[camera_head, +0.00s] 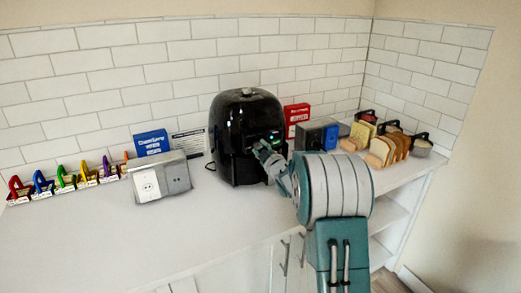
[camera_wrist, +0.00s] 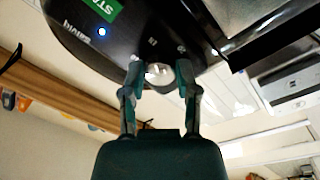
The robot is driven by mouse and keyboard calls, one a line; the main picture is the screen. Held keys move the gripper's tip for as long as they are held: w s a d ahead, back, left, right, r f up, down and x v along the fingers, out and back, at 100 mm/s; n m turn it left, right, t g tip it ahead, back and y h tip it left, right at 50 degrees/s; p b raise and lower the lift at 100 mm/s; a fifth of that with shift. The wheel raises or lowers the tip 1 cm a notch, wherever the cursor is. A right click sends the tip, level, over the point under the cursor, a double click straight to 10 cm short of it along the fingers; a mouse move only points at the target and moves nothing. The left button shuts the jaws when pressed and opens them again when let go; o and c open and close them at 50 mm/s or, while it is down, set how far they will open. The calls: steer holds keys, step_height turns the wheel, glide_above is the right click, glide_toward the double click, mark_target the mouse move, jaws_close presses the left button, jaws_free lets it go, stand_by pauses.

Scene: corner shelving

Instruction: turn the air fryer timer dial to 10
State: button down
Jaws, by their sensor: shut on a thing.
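The black air fryer (camera_head: 240,105) stands on the white counter against the tiled wall, and its lit display faces forward. My gripper (camera_head: 266,152) is at its front, below the display. In the wrist view the air fryer (camera_wrist: 130,38) fills the top, with a green label and a small blue light. There the two fingers of my gripper (camera_wrist: 160,75) are closed around a pale round dial (camera_wrist: 158,70) on its front. The dial's marks and pointer are too small to read. In the head view my gripper hides the dial.
A grey double outlet box (camera_head: 160,178) and a blue box (camera_head: 151,142) stand left of the air fryer. Colourful padlock-like items line the far left. A red box (camera_head: 296,115), bread slices (camera_head: 384,150) and pots are on the right. The front left counter (camera_head: 100,235) is clear.

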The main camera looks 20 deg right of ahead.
steer(key=n, duration=0.7)
steer(key=shift+f+y, duration=0.15)
steer(key=shift+y, duration=0.15)
steer(key=n, duration=0.5)
steer(key=shift+f+n+y, duration=0.1)
steer(key=shift+n+y, duration=0.2)
steer(key=shift+f, duration=0.1)
steer(key=shift+c, duration=1.8)
jaws_free()
steer(key=shift+r, duration=0.3)
steer(key=shift+s, duration=0.25)
steer(key=s, duration=1.1)
steer(key=shift+s+d+f, duration=0.2)
steer(key=shift+d+f, duration=0.2)
steer(key=shift+f, duration=0.05)
